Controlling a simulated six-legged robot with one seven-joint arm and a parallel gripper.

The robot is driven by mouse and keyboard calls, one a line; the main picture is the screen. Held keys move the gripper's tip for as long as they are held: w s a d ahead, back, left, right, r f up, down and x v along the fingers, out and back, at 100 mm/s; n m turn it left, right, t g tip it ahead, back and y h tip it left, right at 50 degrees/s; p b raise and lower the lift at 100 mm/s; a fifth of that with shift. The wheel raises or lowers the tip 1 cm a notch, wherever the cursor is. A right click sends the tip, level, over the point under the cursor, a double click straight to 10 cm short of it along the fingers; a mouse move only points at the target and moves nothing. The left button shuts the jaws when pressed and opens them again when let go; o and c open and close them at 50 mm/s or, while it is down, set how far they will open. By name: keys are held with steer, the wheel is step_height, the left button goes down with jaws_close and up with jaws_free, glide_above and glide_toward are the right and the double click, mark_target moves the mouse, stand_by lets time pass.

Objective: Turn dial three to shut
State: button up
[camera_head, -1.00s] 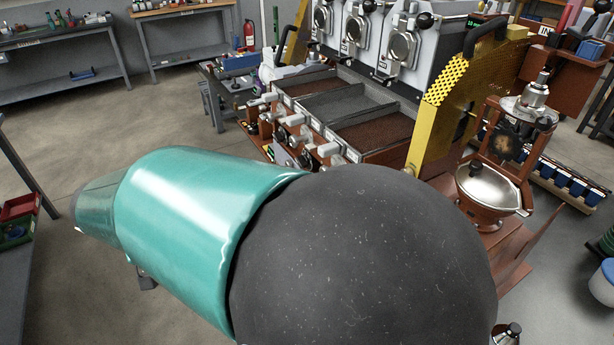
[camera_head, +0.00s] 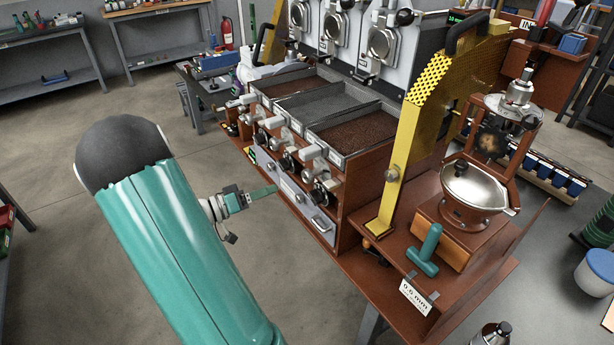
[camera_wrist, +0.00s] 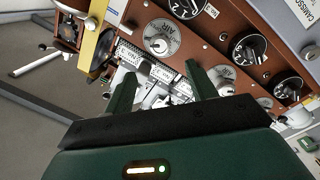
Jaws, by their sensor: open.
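My gripper (camera_head: 268,190) is open in front of the brown roaster's front panel in the head view, at the height of the lower row of dials. In the wrist view my gripper (camera_wrist: 160,67) shows two green fingers spread apart with nothing held. Beyond them is a pale round dial (camera_wrist: 160,38) with markings around its rim. Black-faced dials (camera_wrist: 248,47) sit to its right. In the head view, dark round knobs (camera_head: 320,195) line the panel below the trays. I cannot tell which is dial three or how it is set.
A grey drawer front with a handle (camera_head: 320,222) lies below the knobs. Open floor (camera_head: 60,240) lies to the left.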

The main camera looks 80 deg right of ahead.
mark_target(304, 178)
steer(key=x, duration=1.3)
steer(key=shift+s, duration=0.1)
steer(key=c, duration=1)
